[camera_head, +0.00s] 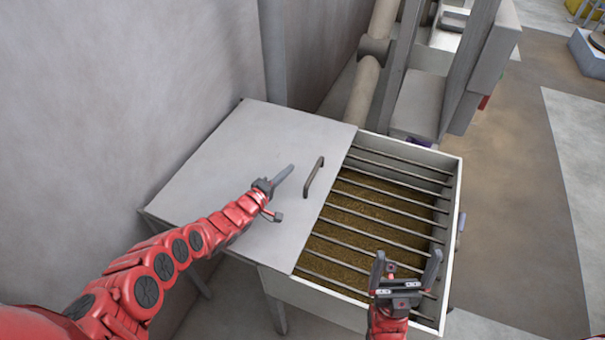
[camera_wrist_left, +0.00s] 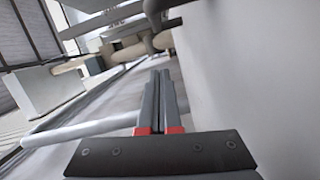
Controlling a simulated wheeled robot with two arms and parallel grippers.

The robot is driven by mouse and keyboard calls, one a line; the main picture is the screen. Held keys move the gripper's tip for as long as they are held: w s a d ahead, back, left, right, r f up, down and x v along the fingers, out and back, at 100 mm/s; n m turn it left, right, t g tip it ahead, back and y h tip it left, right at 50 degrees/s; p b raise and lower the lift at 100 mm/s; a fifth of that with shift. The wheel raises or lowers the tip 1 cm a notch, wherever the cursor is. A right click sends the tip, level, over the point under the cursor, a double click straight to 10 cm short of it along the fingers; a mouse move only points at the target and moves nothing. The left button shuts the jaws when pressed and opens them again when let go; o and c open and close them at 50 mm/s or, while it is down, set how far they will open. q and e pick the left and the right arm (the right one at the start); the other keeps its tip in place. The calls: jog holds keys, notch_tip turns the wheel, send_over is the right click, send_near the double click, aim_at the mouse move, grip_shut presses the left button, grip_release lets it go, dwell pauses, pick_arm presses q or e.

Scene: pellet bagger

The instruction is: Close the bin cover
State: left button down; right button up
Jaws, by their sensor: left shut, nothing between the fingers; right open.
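The bin cover (camera_head: 250,150) is a flat grey plate lying over the left part of the bin, with a dark bar handle (camera_head: 314,177) near its right edge. The bin (camera_head: 450,205) is open on the right, showing brown pellets under several metal bars. My left gripper (camera_head: 289,169) is shut and empty, above the cover just left of the handle and apart from it in the picture. In the left wrist view its closed fingers (camera_wrist_left: 160,100) show, with a blurred pale bar at left, likely the handle. My right gripper (camera_head: 406,270) is open and empty above the bin's front right part.
A wall (camera_head: 130,90) stands close along the left and back of the cover. A vertical pipe and a tan pipe (camera_head: 365,85) rise behind the bin, with grey machine frames (camera_head: 430,100) at back right. The floor (camera_head: 520,180) right of the bin is clear.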

aim_at(303, 185)
pick_arm(q)
jog(key=shift+x, duration=0.8)
jog(key=shift+d+r, duration=0.15)
jog(key=shift+d, duration=0.25)
jog(key=shift+s+d+f+p, duration=0.15)
jog(key=shift+d+p, duration=0.15)
jog(key=shift+d, duration=0.15)
jog(key=shift+s+d+f+p, duration=0.15)
jog(key=shift+d+p, duration=0.1)
jog(key=shift+d, duration=0.2)
jog(key=shift+s+d+f, duration=0.1)
jog(key=shift+s+d, duration=0.1)
jog(key=shift+d, duration=0.35)
jog(key=shift+d+f, duration=0.15)
